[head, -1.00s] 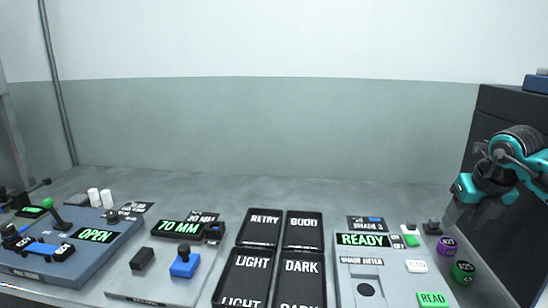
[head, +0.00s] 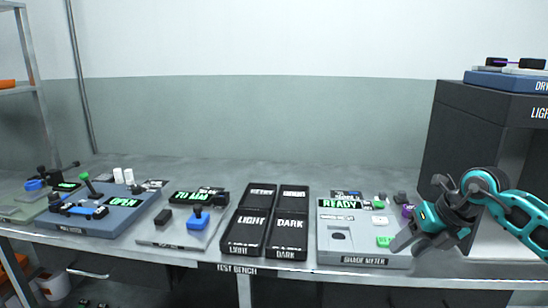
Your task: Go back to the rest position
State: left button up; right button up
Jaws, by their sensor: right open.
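My right gripper (head: 404,244) comes in from the right edge on a teal and black arm. It is open, with nothing seen between its fingers, and it hangs at the front right corner of the shade meter (head: 340,258). The meter's screen reads READY. The gripper hides part of the meter's right side. I cannot tell whether it touches the meter. My left gripper is not in view.
A steel bench (head: 215,170) carries a blue machine (head: 95,230) reading OPEN, a grey device (head: 160,235) and black trays (head: 245,235) marked LIGHT and DARK. A dark cabinet (head: 425,150) stands at right. The bench's back strip is clear.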

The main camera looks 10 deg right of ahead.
jog(key=s+a+f+m+t+y, duration=0.1)
jog(key=s+a+m+t+y, duration=0.15)
jog(key=a+y, duration=0.6)
jog(key=s+a+f+m+t+y, duration=0.1)
jog(key=s+a+f+m+y, duration=0.2)
jog(key=a, duration=1)
jog(key=s+d+f+m+t+h+p, duration=0.1)
jog(key=s+d+f+m+h, duration=0.2)
jog(key=m, duration=1)
jog(key=s+d+f+m+t+h, duration=0.1)
jog(key=s+d+f+m+h, duration=0.1)
jog(key=s+f+m+h, duration=0.8)
jog(key=s+f+m, duration=0.3)
jog(key=f+m, duration=0.1)
jog(key=f, duration=0.2)
jog(key=shift+s+d+f+t+p, duration=0.25)
jog(key=shift+d+t+p, duration=0.1)
jog(key=shift+d+p, duration=0.05)
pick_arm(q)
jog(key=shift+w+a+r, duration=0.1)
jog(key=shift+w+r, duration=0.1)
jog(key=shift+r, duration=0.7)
pick_arm(e)
jog(key=shift+c, duration=0.3)
jog(key=shift+c, duration=0.4)
